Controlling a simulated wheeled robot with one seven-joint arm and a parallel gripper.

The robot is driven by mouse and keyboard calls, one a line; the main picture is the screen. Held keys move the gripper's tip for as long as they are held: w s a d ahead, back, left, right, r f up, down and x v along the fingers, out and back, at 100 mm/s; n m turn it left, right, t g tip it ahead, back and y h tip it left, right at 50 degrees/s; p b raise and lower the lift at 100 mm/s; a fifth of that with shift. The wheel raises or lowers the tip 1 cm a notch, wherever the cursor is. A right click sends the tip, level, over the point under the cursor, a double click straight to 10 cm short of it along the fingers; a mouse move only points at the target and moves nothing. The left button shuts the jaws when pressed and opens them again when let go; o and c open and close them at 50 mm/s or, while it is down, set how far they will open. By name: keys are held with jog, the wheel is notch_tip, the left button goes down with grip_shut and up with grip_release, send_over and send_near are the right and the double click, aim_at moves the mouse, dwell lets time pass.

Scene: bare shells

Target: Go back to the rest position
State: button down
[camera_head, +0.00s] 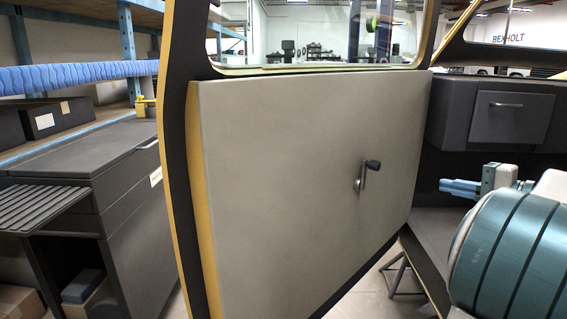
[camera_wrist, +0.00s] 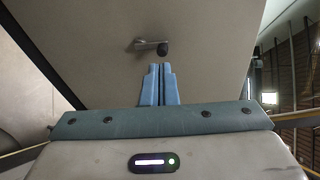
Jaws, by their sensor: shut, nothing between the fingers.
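My gripper (camera_head: 462,187) is at the right of the head view, in front of the dark dashboard, with its blue fingers pointing left. In the wrist view my gripper (camera_wrist: 159,84) has its two blue fingers together, with nothing between them. The vehicle door (camera_head: 290,190) stands open, its pale grey inner panel facing me. A crank handle with a dark knob (camera_head: 372,165) is on the panel, to the left of my gripper and apart from it. The crank handle (camera_wrist: 150,45) also shows just beyond the fingertips in the wrist view.
A dashboard with a closed glove box (camera_head: 512,117) is at the right, behind my arm. A dark drawer cabinet (camera_head: 85,170) and blue shelving (camera_head: 128,45) stand left of the door. Light floor shows below the door's right edge.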

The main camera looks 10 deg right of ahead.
jog(key=a+n+g+p, duration=0.5)
jog(key=a+g+p, duration=0.45)
jog(key=a, duration=1.25)
jog(key=s+a+f+n+g+h+p, duration=0.1)
jog(key=s+a+n+g+h+p, duration=0.1)
jog(key=s+a+n+h+p, duration=0.4)
jog(key=s+a+n+p, duration=0.3)
jog(key=s+a+p, duration=0.1)
jog(key=p, duration=0.1)
jog(key=shift+s+g, duration=0.35)
